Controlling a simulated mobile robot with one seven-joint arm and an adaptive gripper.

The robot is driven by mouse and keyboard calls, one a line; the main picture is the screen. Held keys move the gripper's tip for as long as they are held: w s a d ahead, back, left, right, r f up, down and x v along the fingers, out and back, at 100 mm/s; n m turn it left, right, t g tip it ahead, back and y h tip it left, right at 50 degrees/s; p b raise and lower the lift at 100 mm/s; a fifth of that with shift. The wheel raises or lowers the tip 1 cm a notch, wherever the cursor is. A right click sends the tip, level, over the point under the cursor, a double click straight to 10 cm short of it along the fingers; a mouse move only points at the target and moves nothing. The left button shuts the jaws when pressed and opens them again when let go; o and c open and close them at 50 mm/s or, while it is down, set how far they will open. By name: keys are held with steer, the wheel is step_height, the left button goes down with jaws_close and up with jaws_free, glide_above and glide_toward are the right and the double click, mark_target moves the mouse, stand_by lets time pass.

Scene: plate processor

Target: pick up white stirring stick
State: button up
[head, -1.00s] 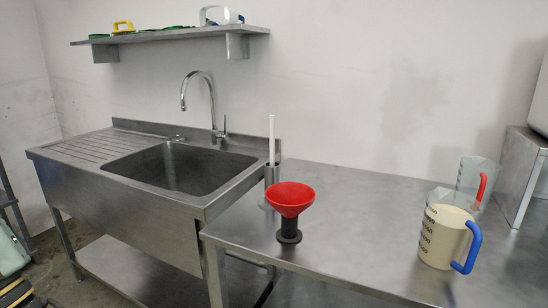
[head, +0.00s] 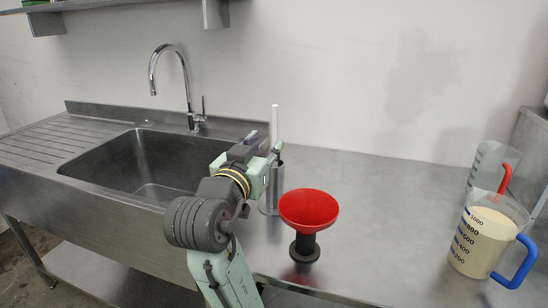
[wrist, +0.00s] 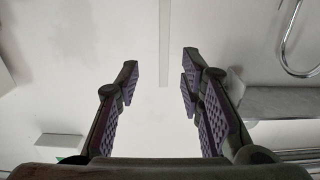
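The white stirring stick (head: 274,125) stands upright in a metal cylinder holder (head: 277,190) beside the sink's right edge. My gripper (head: 268,158) is at the stick, just above the holder's rim, and hides part of both from the head view. In the wrist view my gripper (wrist: 160,70) is open, its two padded fingers spread apart. The stick shows there as a pale strip (wrist: 165,40), between the fingertips in the picture and apart from both. I cannot tell its depth between them.
A red funnel (head: 308,210) on a black stand is close right of the holder. A filled jug (head: 483,240) with a blue handle and a clear jug (head: 488,165) stand far right. The sink (head: 145,165) and faucet (head: 188,85) are left. The middle counter (head: 390,210) is clear.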

mark_target(274, 132)
steer(key=shift+a+p+x, duration=0.15)
steer(key=shift+p+x, duration=0.65)
steer(key=shift+x, duration=1.45)
steer(key=shift+a+p+x, duration=0.1)
steer(key=shift+p+x, duration=0.65)
steer(key=shift+x, duration=1.55)
steer(key=shift+f, duration=0.15)
jaws_close()
